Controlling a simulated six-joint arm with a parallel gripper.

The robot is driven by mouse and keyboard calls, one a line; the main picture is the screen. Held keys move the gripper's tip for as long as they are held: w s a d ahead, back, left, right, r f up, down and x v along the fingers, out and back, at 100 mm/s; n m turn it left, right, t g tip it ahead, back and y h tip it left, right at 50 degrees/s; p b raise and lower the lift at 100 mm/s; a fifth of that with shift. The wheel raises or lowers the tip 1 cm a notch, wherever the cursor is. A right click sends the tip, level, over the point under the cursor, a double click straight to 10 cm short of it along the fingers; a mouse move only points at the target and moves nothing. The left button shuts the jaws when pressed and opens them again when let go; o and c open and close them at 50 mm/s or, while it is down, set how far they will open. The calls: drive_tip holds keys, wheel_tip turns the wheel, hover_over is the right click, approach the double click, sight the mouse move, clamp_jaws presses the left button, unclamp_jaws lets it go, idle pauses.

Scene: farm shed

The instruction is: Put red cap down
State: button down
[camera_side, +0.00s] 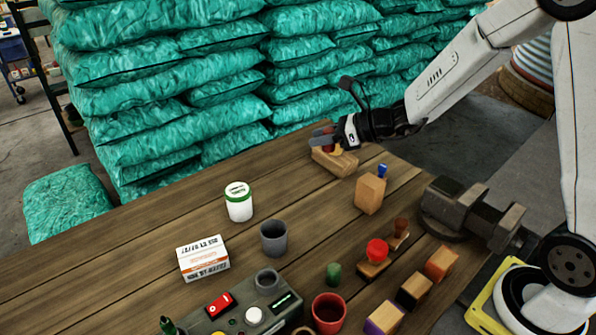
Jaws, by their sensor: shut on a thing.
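My gripper (327,138) is at the far edge of the table, shut on a small red cap (328,147) that is mostly hidden by the fingers. It is just above a light wooden block (340,163); I cannot tell whether the cap touches the block. A second red, rounded piece (377,250) sits on a small wooden stand nearer the front.
A wooden block with a blue peg (369,194) and a grey vise (465,210) stand to the right. A white jar (239,203), grey cup (274,239), carton (203,258), red mug (328,313) and control box (250,312) stand nearer the front. The left tabletop is clear.

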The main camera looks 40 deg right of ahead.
drive_tip(key=shift+s+d+r+m+t+h, duration=0.3)
drive_tip(key=shift+r+m+t+h, duration=0.1)
drive_tip(key=shift+r+m+h, duration=0.2)
drive_tip(key=shift+s+d+r+m+t+h, duration=0.2)
drive_tip(key=shift+s+r+m+t+h, duration=0.15)
drive_tip(key=shift+r+m+h, duration=0.2)
drive_tip(key=shift+s+d+r+m+t+h, duration=0.2)
drive_tip(key=shift+s+m+h, duration=0.1)
drive_tip(key=shift+m+h, duration=0.2)
drive_tip(key=shift+s+d+r+m+t+h, duration=0.15)
drive_tip(key=shift+s+d+m+h, duration=0.1)
drive_tip(key=shift+m+h, duration=0.15)
drive_tip(key=shift+a, duration=0.1)
